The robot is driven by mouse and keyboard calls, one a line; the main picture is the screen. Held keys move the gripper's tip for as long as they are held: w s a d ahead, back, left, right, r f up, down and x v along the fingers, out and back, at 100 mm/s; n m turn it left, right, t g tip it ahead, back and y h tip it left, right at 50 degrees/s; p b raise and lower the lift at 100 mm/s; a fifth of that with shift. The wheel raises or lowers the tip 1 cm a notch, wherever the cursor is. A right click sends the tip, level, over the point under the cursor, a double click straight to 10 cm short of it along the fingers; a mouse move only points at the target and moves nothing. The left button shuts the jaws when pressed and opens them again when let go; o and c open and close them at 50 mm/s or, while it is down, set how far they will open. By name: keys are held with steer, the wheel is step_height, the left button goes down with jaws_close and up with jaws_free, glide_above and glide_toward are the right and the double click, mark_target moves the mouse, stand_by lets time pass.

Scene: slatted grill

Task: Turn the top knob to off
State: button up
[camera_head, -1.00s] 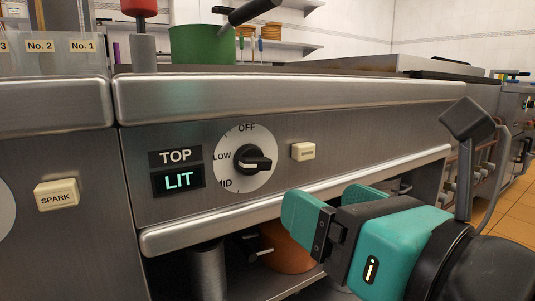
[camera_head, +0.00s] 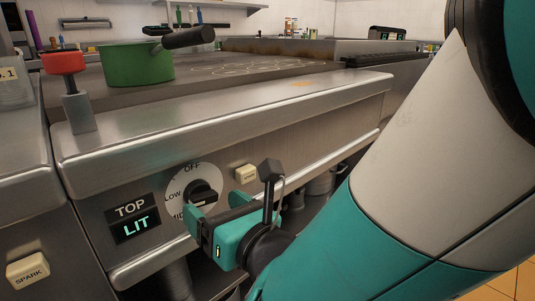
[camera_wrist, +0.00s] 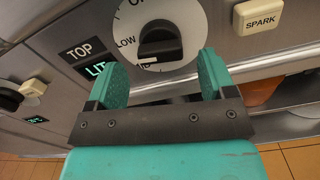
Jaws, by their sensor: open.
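The top knob (camera_head: 203,190) is black on a round white dial (camera_head: 178,184) marked OFF, LOW and MID. Its bar lies nearly level, and which mark it points to is hard to tell. A sign reads TOP, and the display below it (camera_head: 136,226) glows LIT. My gripper (camera_head: 218,208) is open, its teal fingers just in front of and below the knob. In the wrist view the knob (camera_wrist: 160,42) shows just beyond the gap between the fingertips (camera_wrist: 163,68). Nothing is held. The lower dial is partly hidden by my gripper.
A cream SPARK button (camera_head: 246,173) sits right of the dial, another (camera_head: 28,271) at lower left. The metal front ledge (camera_head: 200,140) juts out above the panel.

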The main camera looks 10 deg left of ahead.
mark_target(207, 201)
steer(key=shift+p+x, duration=0.6)
steer(key=shift+x, duration=0.65)
steer(key=shift+w+a, duration=0.35)
steer(key=c, duration=0.9)
steer(key=shift+c, duration=0.2)
